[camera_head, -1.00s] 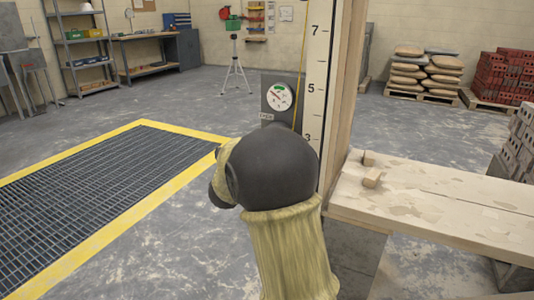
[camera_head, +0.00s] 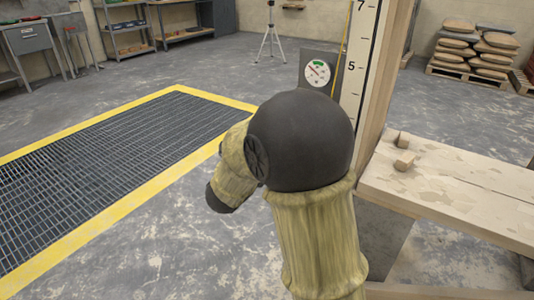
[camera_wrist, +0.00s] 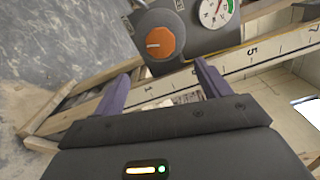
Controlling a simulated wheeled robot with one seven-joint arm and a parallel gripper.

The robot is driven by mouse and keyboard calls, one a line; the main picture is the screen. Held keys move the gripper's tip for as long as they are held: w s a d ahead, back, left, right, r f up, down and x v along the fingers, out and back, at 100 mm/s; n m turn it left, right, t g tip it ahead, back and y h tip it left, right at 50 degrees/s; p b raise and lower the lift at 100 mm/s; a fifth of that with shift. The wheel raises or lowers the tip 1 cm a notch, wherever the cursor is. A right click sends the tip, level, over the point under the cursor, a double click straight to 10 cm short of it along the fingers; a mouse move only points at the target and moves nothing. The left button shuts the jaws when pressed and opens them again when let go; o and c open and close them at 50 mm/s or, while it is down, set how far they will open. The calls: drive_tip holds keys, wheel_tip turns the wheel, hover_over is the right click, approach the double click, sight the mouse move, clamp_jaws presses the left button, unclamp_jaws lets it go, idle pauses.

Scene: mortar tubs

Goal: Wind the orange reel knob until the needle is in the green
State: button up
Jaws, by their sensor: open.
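The orange reel knob (camera_wrist: 160,43) sits on a dark grey housing (camera_wrist: 187,45) in the wrist view. A pale ridge lies across its face. A round white gauge (camera_wrist: 214,10) is beside it, partly cut off by the top edge. The gauge (camera_head: 318,72) also shows in the head view, with a green patch at its top and a red needle lying slanted below the green. Which end is the tip is too small to tell. My gripper (camera_wrist: 167,64) is open and empty, its purple fingers apart, short of the knob. In the head view my arm hides the knob and gripper.
A numbered white scale board (camera_head: 361,68) stands upright on a timber post (camera_head: 388,80). A yellow-edged floor grate (camera_head: 110,160) lies left. Bare floor surrounds it.

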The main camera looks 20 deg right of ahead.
drive_tip(key=v, duration=0.5)
drive_tip(key=shift+s+a+p, duration=0.2)
drive_tip(key=shift+p, duration=0.15)
idle(0.8)
drive_tip(key=n+p, duration=0.8)
drive_tip(key=n, duration=0.1)
drive_tip(key=n+p, duration=0.9)
drive_tip(key=shift+w+d+r, duration=0.1)
drive_tip(key=shift+w+d, duration=0.1)
drive_tip(key=shift+w, duration=0.05)
